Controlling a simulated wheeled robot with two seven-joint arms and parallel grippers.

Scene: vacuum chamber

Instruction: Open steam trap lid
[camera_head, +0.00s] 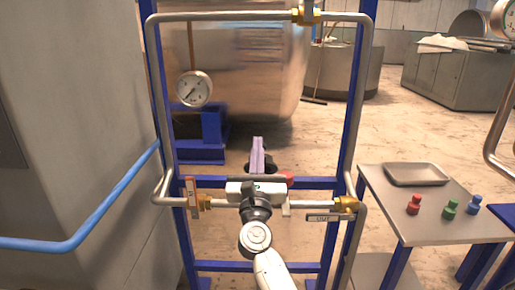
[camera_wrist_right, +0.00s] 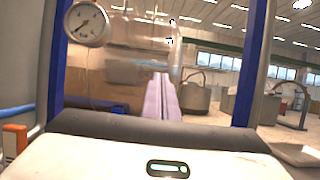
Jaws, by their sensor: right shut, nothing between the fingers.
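My right gripper (camera_head: 258,142) is in front of the pipe frame, with its purple fingers shut and empty, pointing away from me. Its fingers also show in the right wrist view (camera_wrist_right: 162,82). The steam trap and its lid cannot be made out clearly. A small red part (camera_head: 288,178) shows just right of the gripper body, at the lower pipe, mostly hidden by it. I cannot tell whether it belongs to the trap. My left gripper is not in view.
The grey pipe (camera_head: 358,90) runs around a blue frame with brass valves (camera_head: 346,204) (camera_head: 205,201). A gauge (camera_head: 194,89) is at upper left. A table (camera_head: 395,205) at right holds a tray (camera_head: 417,174) and red, green and blue pieces. A grey wall is left.

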